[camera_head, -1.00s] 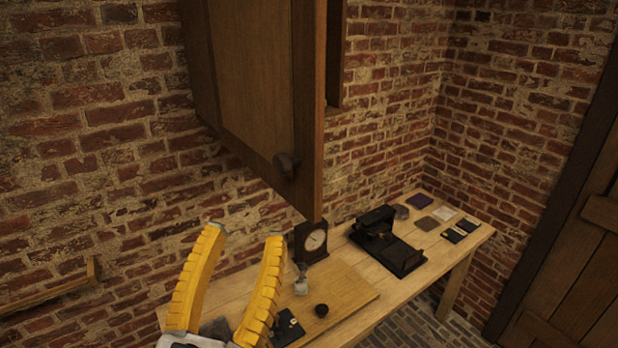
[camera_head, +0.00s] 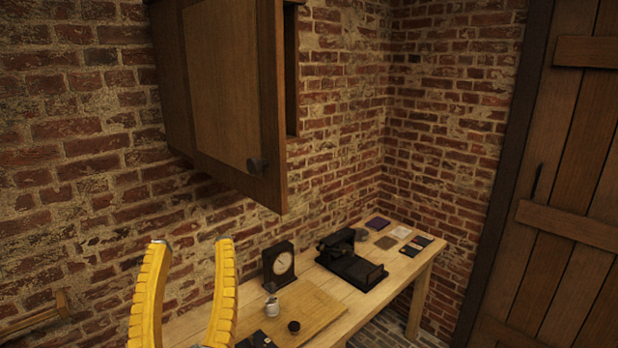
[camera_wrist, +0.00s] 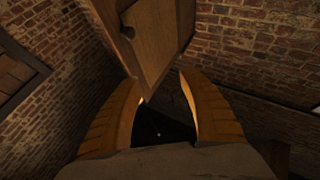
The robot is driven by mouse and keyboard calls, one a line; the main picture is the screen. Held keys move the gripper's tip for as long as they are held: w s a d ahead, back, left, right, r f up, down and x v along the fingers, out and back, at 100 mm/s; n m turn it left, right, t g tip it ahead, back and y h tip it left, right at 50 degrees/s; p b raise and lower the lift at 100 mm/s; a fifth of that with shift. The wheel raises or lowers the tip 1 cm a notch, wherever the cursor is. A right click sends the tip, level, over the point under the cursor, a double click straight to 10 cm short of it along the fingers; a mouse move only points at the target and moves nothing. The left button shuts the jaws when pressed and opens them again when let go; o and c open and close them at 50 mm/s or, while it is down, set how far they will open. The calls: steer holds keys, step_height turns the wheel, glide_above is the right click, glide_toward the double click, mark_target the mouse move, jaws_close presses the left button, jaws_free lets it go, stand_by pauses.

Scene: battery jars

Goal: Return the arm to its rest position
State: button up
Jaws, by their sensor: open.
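My gripper (camera_head: 186,262) shows at the lower left of the head view, its two yellow fingers pointing up and spread apart with nothing between them. In the wrist view my gripper (camera_wrist: 166,103) is also open, with a dark gap between the fingers. Its base is cut off by the bottom edge of the head view.
The wooden table (camera_head: 352,306) carries a dark clock (camera_head: 280,263), a small jar (camera_head: 272,308), a black device (camera_head: 350,262) and flat cards (camera_head: 401,232). A plank door (camera_head: 560,190) stands at the right.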

steer(key=w+d+f+n+g+y+b, duration=0.2)
steer(key=w+d+f+g+b, duration=0.15)
steer(key=f, duration=0.45)
steer(key=w+d+f+n+g+y+b, duration=0.1)
steer(key=w+d+f+n+g+b, duration=0.15)
steer(key=f+b, duration=0.4)
steer(key=w+d+f+n+g+y+b, duration=0.1)
steer(key=w+d+f+g+y+b, duration=0.2)
steer(key=f, duration=0.6)
steer(key=s+d+f+m+g+h+b, duration=0.3)
steer(key=s+d+f+h, duration=0.1)
steer(key=d+f, duration=0.7)
steer(key=s+d+f+m+g+h+b, duration=0.4)
steer(key=s+d+f+h, duration=0.1)
steer(key=d+f, duration=0.7)
steer(key=shift+s+d, duration=0.15)
steer(key=shift+d, duration=0.1)
